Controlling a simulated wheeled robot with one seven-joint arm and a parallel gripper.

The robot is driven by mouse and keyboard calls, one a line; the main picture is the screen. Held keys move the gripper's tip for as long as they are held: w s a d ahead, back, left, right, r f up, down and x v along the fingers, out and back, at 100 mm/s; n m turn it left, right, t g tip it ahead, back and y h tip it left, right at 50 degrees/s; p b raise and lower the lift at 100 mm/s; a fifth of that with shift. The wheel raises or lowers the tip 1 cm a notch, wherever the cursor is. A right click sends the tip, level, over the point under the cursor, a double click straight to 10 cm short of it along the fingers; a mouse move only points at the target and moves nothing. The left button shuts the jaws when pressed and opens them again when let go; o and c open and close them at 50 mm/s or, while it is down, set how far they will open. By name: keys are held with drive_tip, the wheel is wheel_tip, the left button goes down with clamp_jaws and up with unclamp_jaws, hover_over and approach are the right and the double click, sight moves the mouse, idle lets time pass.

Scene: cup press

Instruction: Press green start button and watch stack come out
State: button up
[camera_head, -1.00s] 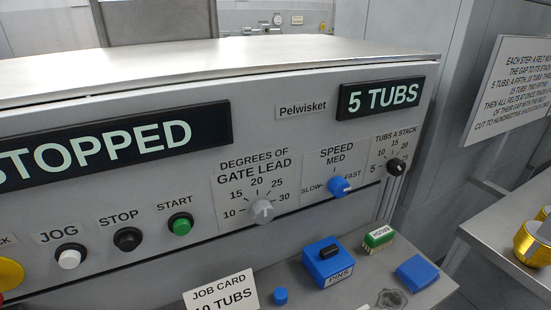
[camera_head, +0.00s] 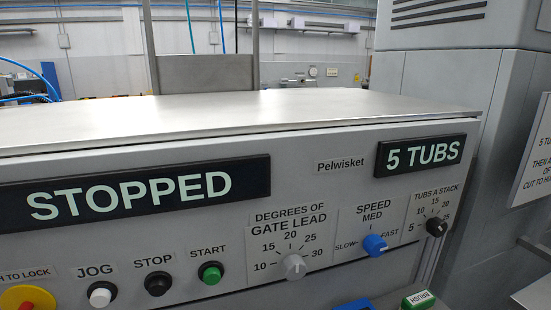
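The green start button (camera_head: 210,273) sits on the grey control panel under a START label, to the right of the black stop button (camera_head: 158,283) and the white jog button (camera_head: 102,294). The left display (camera_head: 131,197) reads STOPPED. The right display (camera_head: 421,155) reads 5 TUBS. No stack is in view. My gripper is not in view.
The panel also has a grey gate lead knob (camera_head: 293,266), a blue speed knob (camera_head: 375,245) and a black tubs-a-stack knob (camera_head: 436,227). A green brush block (camera_head: 418,300) shows at the bottom edge. A grey cabinet (camera_head: 445,90) stands at the right.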

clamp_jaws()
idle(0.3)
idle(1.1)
